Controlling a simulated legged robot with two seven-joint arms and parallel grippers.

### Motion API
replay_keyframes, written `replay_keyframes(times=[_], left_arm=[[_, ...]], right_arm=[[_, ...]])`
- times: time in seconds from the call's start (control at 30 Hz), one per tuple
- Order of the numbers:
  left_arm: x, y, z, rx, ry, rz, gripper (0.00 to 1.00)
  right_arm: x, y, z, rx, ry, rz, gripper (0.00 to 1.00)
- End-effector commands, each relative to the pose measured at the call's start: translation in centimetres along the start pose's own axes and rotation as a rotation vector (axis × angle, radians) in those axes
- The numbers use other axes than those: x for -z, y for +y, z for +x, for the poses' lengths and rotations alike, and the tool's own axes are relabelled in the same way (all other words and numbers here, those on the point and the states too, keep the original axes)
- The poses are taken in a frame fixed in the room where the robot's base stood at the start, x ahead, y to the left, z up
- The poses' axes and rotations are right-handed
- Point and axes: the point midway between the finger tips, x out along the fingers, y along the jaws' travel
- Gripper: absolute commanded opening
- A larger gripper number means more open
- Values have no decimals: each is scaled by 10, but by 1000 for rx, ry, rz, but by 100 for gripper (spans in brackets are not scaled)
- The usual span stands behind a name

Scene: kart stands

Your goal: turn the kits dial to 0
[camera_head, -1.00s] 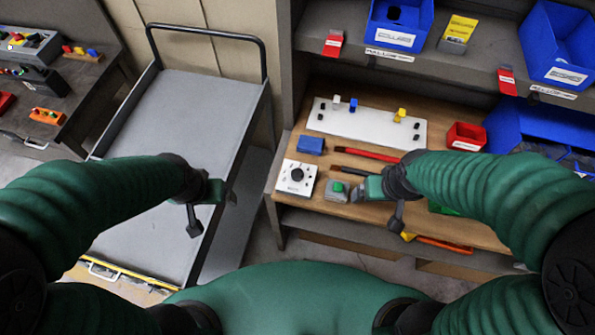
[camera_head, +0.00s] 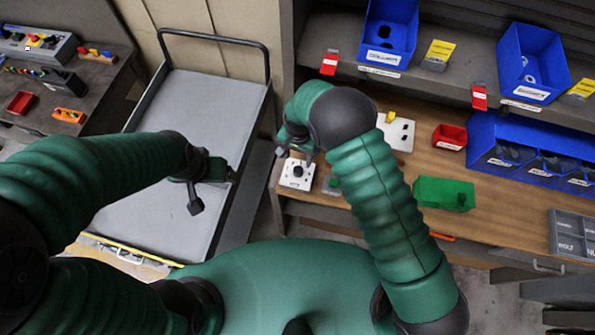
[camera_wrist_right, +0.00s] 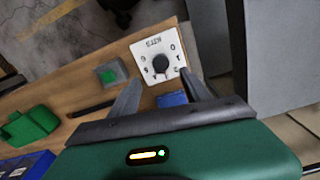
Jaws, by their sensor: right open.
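The kits dial is a black knob (camera_wrist_right: 160,63) on a white plate marked KITS, with figures around the knob. The plate also shows in the head view (camera_head: 296,183), at the bench's left front corner. I cannot tell which figure the knob points at. My right gripper (camera_wrist_right: 162,80) is open and empty, its fingers on either side of the plate's near part in the wrist view. In the head view my right gripper (camera_head: 295,153) is just behind the knob, partly hidden by its arm. My left gripper (camera_head: 196,196) hangs over the grey cart, away from the dial.
A grey block with a green button (camera_wrist_right: 110,72) sits beside the dial plate. A blue block (camera_wrist_right: 172,99) lies close by, between the fingers in the wrist view. A green box (camera_head: 444,194) and red bin (camera_head: 450,136) stand on the bench. The grey cart (camera_head: 190,110) stands left.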

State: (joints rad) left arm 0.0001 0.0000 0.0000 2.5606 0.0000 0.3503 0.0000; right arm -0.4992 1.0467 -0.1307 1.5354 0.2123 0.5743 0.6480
Motion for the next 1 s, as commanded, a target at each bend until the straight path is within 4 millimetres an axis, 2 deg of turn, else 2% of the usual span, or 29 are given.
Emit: replay_keyframes(times=[0.03, 0.2, 0.4, 0.77, 1.0], left_arm=[[-4, 0, 19, 0, 0, 0, 80], [-10, 0, 46, 0, 1, 0, 80], [-15, 0, 64, 0, 1, 0, 80], [-15, 0, 65, 0, 1, 0, 80], [-15, 0, 65, 0, 1, 0, 80]], right_arm=[[0, 0, 24, -1, 0, 0, 56], [-1, -2, 67, -2, 1, -1, 56], [-2, -2, 97, 0, 3, -1, 56], [0, -1, 101, 1, 3, 0, 56], [-1, -1, 101, 0, 3, -1, 24]])
